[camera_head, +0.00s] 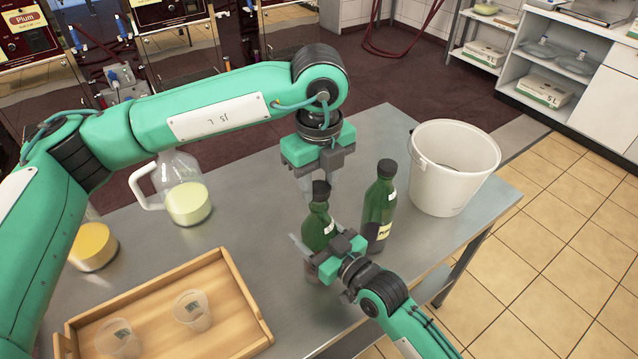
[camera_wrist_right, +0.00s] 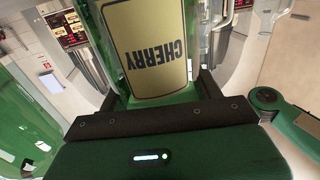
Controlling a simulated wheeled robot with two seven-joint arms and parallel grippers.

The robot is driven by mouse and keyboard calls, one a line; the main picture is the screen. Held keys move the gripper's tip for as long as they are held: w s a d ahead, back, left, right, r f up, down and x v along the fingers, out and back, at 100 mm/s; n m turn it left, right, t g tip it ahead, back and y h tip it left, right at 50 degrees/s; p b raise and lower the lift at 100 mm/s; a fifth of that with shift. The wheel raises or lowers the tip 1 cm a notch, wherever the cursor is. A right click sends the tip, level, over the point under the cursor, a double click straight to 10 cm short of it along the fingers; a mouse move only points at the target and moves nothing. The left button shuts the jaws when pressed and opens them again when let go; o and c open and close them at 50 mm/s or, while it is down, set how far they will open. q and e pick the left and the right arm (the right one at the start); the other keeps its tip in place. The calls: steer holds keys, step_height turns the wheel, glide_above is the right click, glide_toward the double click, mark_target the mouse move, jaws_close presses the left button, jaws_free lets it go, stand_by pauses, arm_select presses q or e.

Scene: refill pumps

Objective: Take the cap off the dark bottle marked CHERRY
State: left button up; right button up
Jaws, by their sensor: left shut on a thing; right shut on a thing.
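The dark green bottle (camera_head: 318,228) stands on the metal table, and its label reads CHERRY, upside down, in the right wrist view (camera_wrist_right: 158,48). My right gripper (camera_head: 321,246) is shut around the bottle's body, one finger on each side of the label in the wrist view. The dark cap (camera_head: 321,189) is at the top of the bottle's neck. My left gripper (camera_head: 319,178) comes down from above and is shut on the cap. The fingers partly hide the cap, and I cannot tell whether it is loose on the neck.
A second green bottle (camera_head: 379,205) with a dark cap stands close on the right. A white bucket (camera_head: 450,170) is beyond it. A wooden tray (camera_head: 238,290) with two clear cups is at the front left. A jug (camera_head: 187,200) of pale yellow liquid stands behind the tray.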

mark_target(319, 187)
arm_select(q)
steer(key=shift+r, duration=0.2)
steer(key=shift+r, duration=1.95)
arm_select(e)
steer(key=o, duration=2)
steer(key=shift+c, duration=0.2)
